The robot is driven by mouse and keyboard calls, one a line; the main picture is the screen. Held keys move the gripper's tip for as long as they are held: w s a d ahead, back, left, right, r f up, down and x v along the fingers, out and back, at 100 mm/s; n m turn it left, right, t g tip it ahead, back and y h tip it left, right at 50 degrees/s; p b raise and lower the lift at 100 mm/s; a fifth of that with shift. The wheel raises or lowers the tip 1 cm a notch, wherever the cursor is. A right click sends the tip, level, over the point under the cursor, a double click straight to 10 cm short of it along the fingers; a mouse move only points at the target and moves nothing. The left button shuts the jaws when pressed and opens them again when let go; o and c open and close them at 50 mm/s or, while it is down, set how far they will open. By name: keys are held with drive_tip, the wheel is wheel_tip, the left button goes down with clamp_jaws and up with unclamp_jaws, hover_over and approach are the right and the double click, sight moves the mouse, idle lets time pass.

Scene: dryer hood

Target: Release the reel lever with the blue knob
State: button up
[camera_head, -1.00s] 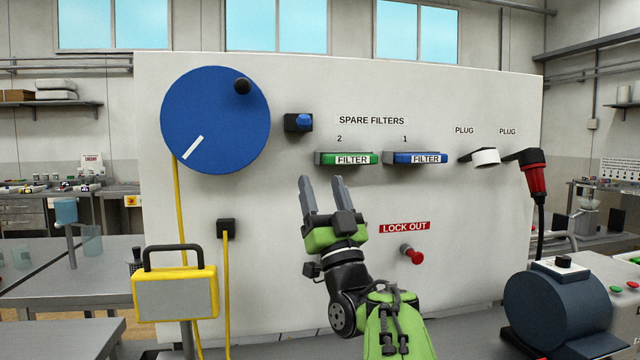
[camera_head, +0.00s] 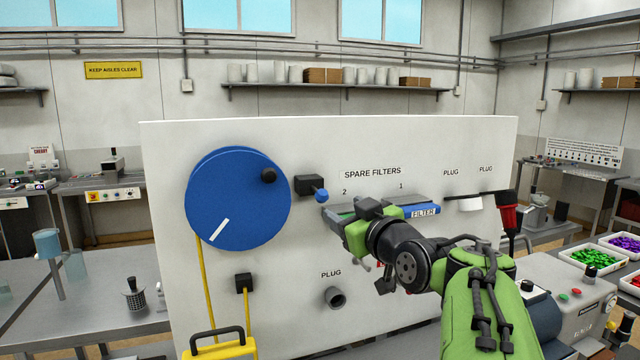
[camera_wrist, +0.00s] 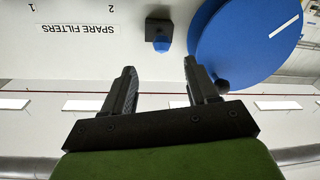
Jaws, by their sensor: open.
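The small blue knob (camera_head: 321,195) of the lever sits at a black block (camera_head: 309,184) on the white panel, right of the big blue reel (camera_head: 238,199). In the wrist view the knob (camera_wrist: 161,45) shows beyond the fingertips, in line with the gap between them. The reel (camera_wrist: 245,40) is at the right there. My gripper (camera_head: 326,211) is open and empty, just below and right of the knob in the head view. Its fingers also show apart in the wrist view (camera_wrist: 160,66). I see no contact with the knob.
The filters, with the blue one (camera_head: 424,211) partly showing, sit right of the knob, behind my arm. A black handle (camera_head: 269,175) stands out from the reel. A yellow cable (camera_head: 206,275) hangs below the reel, and a plug socket (camera_head: 335,297) is lower down.

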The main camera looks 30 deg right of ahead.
sight(323, 197)
drive_tip(key=w+p, duration=0.1)
drive_tip(key=w, duration=0.3)
drive_tip(key=w+d+p, duration=0.1)
drive_tip(key=w, duration=0.3)
drive_tip(key=w+d+p, duration=0.1)
drive_tip(key=w+p, duration=0.1)
drive_tip(key=w, duration=0.3)
clamp_jaws()
